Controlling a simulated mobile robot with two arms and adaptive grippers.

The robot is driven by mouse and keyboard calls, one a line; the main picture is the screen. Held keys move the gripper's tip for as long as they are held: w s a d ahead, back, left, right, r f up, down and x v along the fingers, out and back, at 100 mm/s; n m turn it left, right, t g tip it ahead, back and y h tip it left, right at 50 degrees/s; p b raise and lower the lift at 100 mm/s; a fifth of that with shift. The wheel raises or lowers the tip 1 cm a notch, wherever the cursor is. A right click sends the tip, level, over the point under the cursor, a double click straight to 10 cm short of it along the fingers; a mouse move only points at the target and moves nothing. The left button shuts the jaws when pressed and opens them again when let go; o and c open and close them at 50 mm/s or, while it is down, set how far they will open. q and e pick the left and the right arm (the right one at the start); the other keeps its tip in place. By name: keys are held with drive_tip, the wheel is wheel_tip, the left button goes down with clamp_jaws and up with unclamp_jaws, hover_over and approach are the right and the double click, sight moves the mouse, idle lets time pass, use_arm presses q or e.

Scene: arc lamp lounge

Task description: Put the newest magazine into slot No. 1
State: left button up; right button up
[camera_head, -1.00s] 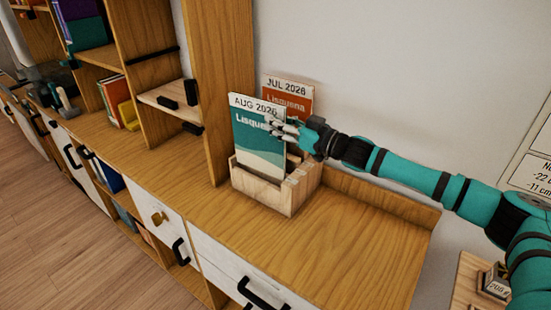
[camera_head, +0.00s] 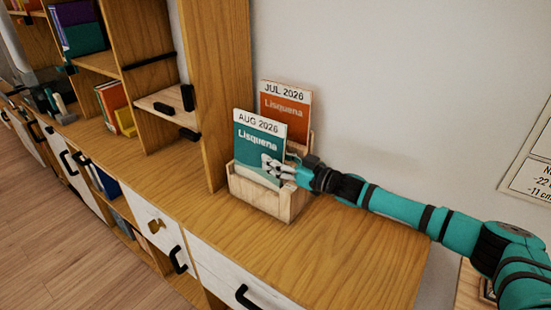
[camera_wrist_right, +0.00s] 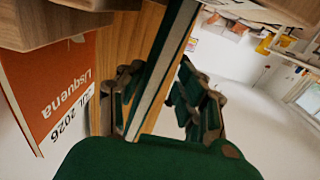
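The AUG 2026 magazine (camera_head: 258,141), teal with a white title band, stands in the front compartment of the wooden holder (camera_head: 259,194), its lower part hidden by the front wall. The orange JUL 2026 magazine (camera_head: 286,104) stands behind it in the holder and shows in the right wrist view (camera_wrist_right: 60,90). My right gripper (camera_head: 272,167) is at the right edge of the AUG magazine. In the wrist view its fingers (camera_wrist_right: 160,100) are spread on either side of that edge, with a gap at the right finger. Slot numbers are not readable.
The holder stands on a wooden counter (camera_head: 340,245) by the wall. A shelf upright (camera_head: 216,100) rises just left of it. Shelves with books (camera_head: 115,105) lie farther left. The counter right of the holder is bare beneath my arm.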

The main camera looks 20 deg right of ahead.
drive_tip(key=shift+s+a+r, duration=0.1)
drive_tip(key=shift+r, duration=0.15)
drive_tip(key=shift+s, duration=0.15)
drive_tip(key=shift+s+d, duration=0.25)
drive_tip(key=shift+d, duration=0.15)
use_arm(q)
drive_tip(key=shift+s+a+f+b, duration=0.25)
drive_tip(key=shift+s+f+b, duration=0.35)
drive_tip(key=shift+f+b, duration=0.35)
use_arm(e)
drive_tip(key=v, duration=1)
drive_tip(key=shift+s+d, duration=0.2)
drive_tip(key=shift+s, duration=0.15)
